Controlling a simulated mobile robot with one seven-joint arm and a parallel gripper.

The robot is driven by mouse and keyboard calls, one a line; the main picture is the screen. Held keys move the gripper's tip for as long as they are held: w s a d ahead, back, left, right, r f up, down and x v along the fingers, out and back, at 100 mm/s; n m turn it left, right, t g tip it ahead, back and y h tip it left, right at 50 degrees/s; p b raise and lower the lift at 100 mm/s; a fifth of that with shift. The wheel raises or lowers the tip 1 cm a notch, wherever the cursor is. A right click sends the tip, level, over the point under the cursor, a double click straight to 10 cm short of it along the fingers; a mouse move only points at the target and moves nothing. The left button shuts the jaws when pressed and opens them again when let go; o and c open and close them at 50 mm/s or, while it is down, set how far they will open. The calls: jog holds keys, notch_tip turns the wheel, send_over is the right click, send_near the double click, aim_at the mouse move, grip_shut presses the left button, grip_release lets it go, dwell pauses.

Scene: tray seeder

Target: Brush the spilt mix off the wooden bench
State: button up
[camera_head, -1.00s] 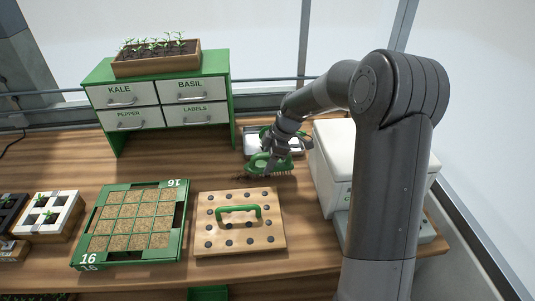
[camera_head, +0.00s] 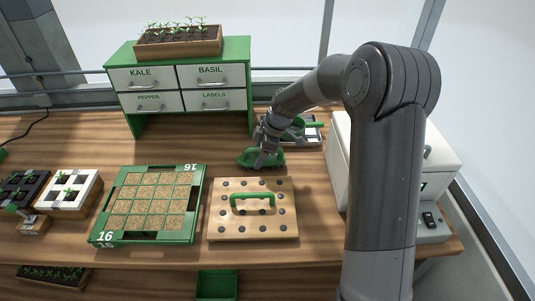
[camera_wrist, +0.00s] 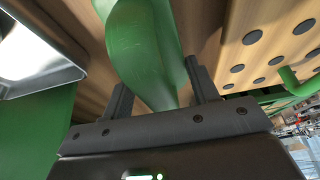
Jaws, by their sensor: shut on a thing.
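A green hand brush (camera_head: 262,160) is held in my gripper (camera_head: 266,152), low over the wooden bench (camera_head: 190,148), just behind the wooden board. In the wrist view its green body (camera_wrist: 140,45) sits between the two dark fingers of my gripper (camera_wrist: 158,95).
A wooden board with a green handle (camera_head: 253,228) and a green seed tray (camera_head: 100,238) lie in front. A metal tray (camera_head: 312,135) with a green-handled tool is behind. A white machine (camera_head: 392,155) stands right, a green drawer cabinet (camera_head: 128,50) back left.

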aim_at(283, 156)
jog(key=shift+a, duration=3)
jog(key=shift+d, duration=7.05)
notch_tip(283, 156, up, 8)
jog(key=shift+a+r, duration=0.1)
jog(key=shift+r, duration=0.05)
